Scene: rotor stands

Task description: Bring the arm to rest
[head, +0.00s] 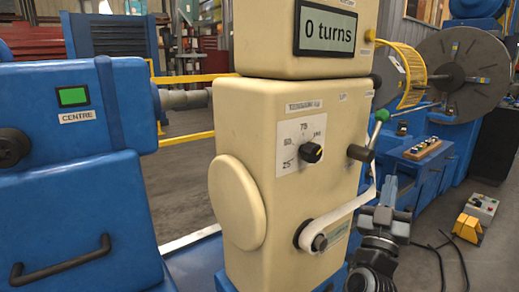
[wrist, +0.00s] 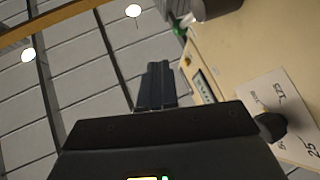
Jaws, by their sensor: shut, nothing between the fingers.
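My gripper (head: 389,186) points upward in the head view, just right of the cream machine cabinet (head: 228,110). In the wrist view its fingers (wrist: 155,72) are together and hold nothing. The cabinet's front has a black dial knob (head: 311,152) on a white numbered scale and a lever with a green ball (head: 382,115). I cannot tell whether my gripper touches the strap.
A display reading "0 turns" (head: 327,29) tops the cabinet. A blue unit with a green "CENTRE" light (head: 73,96) stands left. A grey disc (head: 462,75), a yellow pedal (head: 468,227) and cables (head: 440,262) are right. The wrist view shows ceiling (wrist: 75,75) beyond the fingers.

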